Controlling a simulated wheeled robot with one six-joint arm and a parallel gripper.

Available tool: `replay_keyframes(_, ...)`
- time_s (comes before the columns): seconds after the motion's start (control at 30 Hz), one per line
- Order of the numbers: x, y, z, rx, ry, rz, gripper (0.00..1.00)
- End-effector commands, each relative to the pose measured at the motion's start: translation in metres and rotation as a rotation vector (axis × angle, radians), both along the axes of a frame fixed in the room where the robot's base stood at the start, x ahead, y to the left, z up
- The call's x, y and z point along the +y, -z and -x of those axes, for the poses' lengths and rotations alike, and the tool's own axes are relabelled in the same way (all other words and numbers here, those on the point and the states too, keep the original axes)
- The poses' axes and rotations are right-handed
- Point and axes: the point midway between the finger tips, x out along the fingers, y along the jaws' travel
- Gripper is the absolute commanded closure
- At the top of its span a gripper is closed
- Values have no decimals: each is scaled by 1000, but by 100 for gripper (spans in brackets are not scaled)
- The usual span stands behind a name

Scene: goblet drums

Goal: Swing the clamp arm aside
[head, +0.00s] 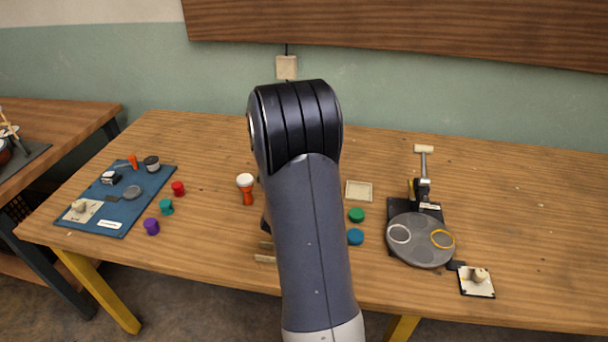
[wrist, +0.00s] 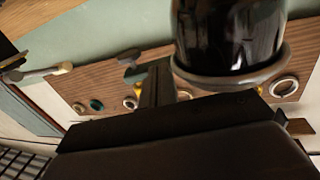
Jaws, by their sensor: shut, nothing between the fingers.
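The clamp fixture stands on the right of the table in the head view. It has a black base, a round grey plate (head: 421,240) and a dark upright behind the plate. A pale T-shaped bar, which looks like the clamp arm (head: 424,163), sticks out toward the back wall from that upright. My gripper is hidden behind my arm in the head view. In the wrist view its dark fingers (wrist: 156,86) are together and empty, apart from the fixture.
A blue mat (head: 140,208) with small parts lies at the left. An orange and white goblet drum (head: 246,188), a green disc (head: 356,215), a blue disc (head: 355,237) and a shallow tray (head: 359,191) are near my arm. A pale square plate (head: 477,282) lies front right. The far right is clear.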

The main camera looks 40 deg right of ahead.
Motion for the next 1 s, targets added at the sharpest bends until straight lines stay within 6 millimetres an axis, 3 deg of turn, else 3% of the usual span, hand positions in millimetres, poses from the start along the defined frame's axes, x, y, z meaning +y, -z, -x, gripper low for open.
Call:
replay_keyframes(0.17, -9, 3, 2, -2, -87, 1, 100)
replay_keyframes(1.0, -17, -1, 0, -1, -83, 0, 100)
